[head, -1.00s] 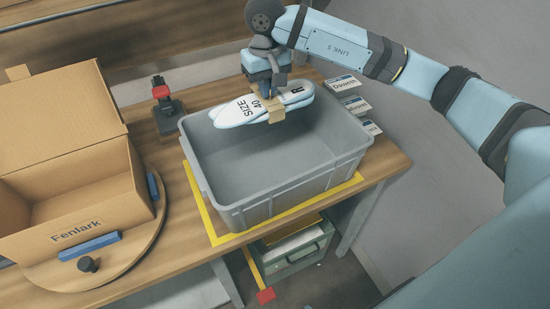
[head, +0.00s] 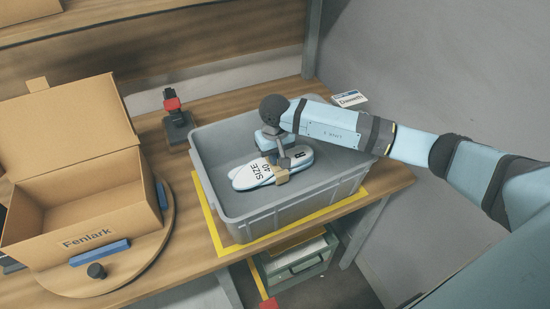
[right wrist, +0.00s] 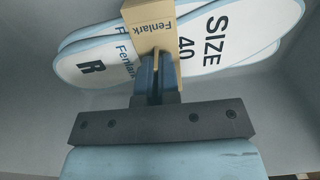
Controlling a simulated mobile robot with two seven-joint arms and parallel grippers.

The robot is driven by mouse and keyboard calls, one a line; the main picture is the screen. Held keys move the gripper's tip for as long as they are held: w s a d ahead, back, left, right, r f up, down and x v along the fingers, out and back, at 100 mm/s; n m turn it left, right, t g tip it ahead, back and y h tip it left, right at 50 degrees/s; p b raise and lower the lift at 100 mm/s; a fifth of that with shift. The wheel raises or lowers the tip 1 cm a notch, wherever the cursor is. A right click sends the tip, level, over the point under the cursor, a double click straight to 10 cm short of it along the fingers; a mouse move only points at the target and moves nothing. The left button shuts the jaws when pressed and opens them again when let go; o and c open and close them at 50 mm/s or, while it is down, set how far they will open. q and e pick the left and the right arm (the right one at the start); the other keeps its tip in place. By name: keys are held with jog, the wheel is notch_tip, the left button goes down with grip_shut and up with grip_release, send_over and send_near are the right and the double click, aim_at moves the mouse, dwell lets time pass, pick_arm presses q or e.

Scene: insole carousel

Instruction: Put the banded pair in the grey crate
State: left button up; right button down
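The banded pair (head: 258,174) is two white insoles with pale blue edges, marked "SIZE 40" and "R", with a tan band around the middle. In the right wrist view the band (right wrist: 150,25) reads "Fenlark". The pair is inside the grey crate (head: 237,220), low and near its floor; I cannot tell whether it touches. My right gripper (head: 282,168) reaches down into the crate, its fingers close together on the pair at the band; the fingers also show in the right wrist view (right wrist: 157,70). My left gripper is not in view.
An open cardboard Fenlark box (head: 95,225) stands on a round wooden turntable (head: 150,255) at left. Yellow tape (head: 212,222) borders the crate on the table. A label card (head: 349,98) lies beyond it.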

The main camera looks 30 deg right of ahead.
jog(key=shift+f, duration=0.8)
jog(key=shift+f, duration=0.1)
jog(key=shift+f, duration=0.1)
jog(key=c, duration=1.4)
grip_release()
jog(key=shift+o, duration=0.2)
